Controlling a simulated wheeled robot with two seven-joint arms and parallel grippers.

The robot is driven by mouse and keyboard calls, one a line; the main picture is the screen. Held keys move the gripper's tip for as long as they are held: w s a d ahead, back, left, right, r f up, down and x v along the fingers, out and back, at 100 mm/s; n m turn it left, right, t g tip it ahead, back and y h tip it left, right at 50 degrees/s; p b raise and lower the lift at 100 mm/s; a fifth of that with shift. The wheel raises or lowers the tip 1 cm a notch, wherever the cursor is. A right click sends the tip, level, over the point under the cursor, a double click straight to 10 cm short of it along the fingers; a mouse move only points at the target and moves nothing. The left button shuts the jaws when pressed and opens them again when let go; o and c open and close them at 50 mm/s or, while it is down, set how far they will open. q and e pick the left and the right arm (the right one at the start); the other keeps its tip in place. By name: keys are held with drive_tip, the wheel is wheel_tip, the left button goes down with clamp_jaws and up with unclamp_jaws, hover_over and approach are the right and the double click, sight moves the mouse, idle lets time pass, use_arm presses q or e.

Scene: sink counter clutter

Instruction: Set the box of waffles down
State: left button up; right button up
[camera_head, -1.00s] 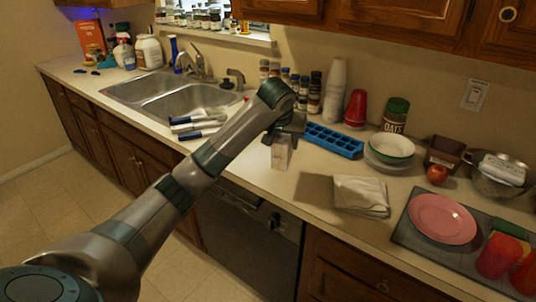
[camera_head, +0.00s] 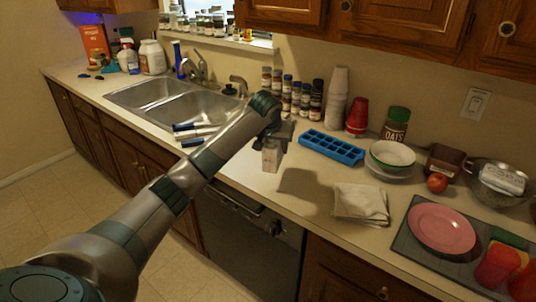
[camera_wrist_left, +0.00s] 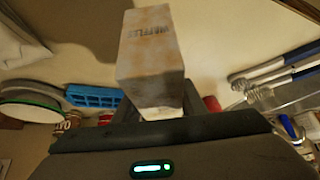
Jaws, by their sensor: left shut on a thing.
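The box of waffles (camera_head: 271,157) is small, pale and upright in the head view, over the counter between the sink and the folded cloth. Its shadow lies apart to the right, so it appears held above the counter. My left gripper (camera_head: 279,138) is shut on the box from above. In the left wrist view the box (camera_wrist_left: 152,50) shows the lettering "WAFFLES" and extends out from the jaws. The fingertips are largely hidden behind the box. My right gripper is in neither view.
The counter (camera_head: 240,180) below the box is bare. White-and-blue handled utensils (camera_head: 195,132) lie left by the sink (camera_head: 195,106). A blue ice tray (camera_head: 331,147) is behind right. A folded cloth (camera_head: 360,203) and pink plate (camera_head: 441,223) are farther right.

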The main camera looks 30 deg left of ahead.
use_arm(q)
drive_tip(key=w+a+f, duration=0.1)
drive_tip(key=a+f, duration=0.1)
drive_tip(key=a, duration=0.1)
drive_tip(key=w+a+f+p, duration=0.1)
drive_tip(key=shift+w+a+f, duration=0.1)
drive_tip(key=shift+w+a, duration=0.2)
drive_tip(key=shift+a, duration=0.05)
drive_tip(key=shift+f+p, duration=0.95)
drive_tip(key=shift+f, duration=1.05)
drive_tip(key=shift+f, duration=0.15)
drive_tip(key=o, duration=1.2)
drive_tip(key=shift+o, duration=0.4)
